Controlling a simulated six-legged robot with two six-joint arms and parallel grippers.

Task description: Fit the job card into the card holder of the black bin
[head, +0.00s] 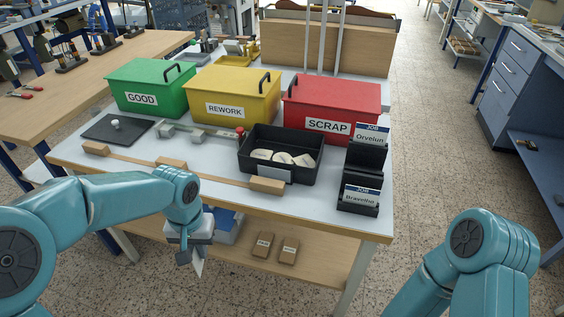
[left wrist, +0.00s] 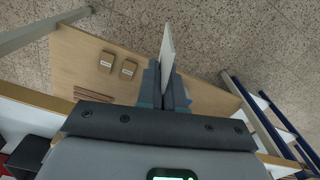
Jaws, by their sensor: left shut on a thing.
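The black bin (head: 249,163) stands near the front edge of the white table top and holds several pale pieces. A grey card holder (head: 274,174) shows on its front wall; no card shows in it. My left gripper (head: 189,254) is in front of the table edge, low and left of the bin. It is shut on a thin white card (head: 198,268), which points downward. The left wrist view shows the card (left wrist: 167,48) nearly edge-on between the fingers (left wrist: 166,88); its print cannot be read. My right gripper is out of view; only my right arm shows.
A black rack (head: 365,157) right of the bin holds cards reading "Orvelun" (head: 371,134) and "Brasenfol" (head: 361,195). Green (head: 150,85), yellow (head: 232,95) and red (head: 332,105) bins stand behind. A wooden block (head: 267,186) lies just before the black bin. Brown packets (head: 263,245) lie on the lower shelf.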

